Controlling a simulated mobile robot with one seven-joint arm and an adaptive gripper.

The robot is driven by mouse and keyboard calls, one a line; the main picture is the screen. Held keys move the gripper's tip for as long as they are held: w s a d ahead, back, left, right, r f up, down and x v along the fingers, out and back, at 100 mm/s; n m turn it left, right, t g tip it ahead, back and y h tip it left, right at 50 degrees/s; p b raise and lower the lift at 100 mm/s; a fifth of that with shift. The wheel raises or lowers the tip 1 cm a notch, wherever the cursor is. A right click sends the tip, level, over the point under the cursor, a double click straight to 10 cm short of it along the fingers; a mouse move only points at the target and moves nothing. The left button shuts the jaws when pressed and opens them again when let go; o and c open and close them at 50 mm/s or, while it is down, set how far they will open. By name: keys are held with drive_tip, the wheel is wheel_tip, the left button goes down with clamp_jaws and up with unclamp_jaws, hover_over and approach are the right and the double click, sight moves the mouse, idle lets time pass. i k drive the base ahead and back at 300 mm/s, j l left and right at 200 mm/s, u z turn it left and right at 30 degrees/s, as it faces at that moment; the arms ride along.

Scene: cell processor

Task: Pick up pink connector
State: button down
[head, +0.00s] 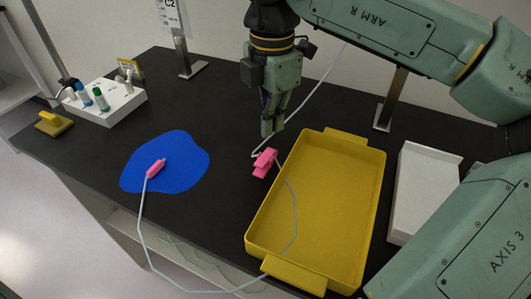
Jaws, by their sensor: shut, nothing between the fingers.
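A pink connector (156,168) lies on the blue patch (190,152) at the left, with a pale tube running from its lower end. A second pink piece (264,163), shaped like a clamp, sits beside the yellow tray's left wall, with the pale tube close to it. My gripper (271,132) points down just above and behind this second piece. Its fingers are shut and hold nothing. Whether the fingertips touch the pink clamp cannot be told.
The yellow tray (262,215) is empty except for the tube (294,215) crossing it. A white tray (411,180) stands to its right. A white rack (118,106) with green and blue-capped items and a yellow block (54,124) are at the left.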

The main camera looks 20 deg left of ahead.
sight(158, 165)
drive_tip(key=u, duration=1.3)
drive_tip(key=k+j, duration=0.1)
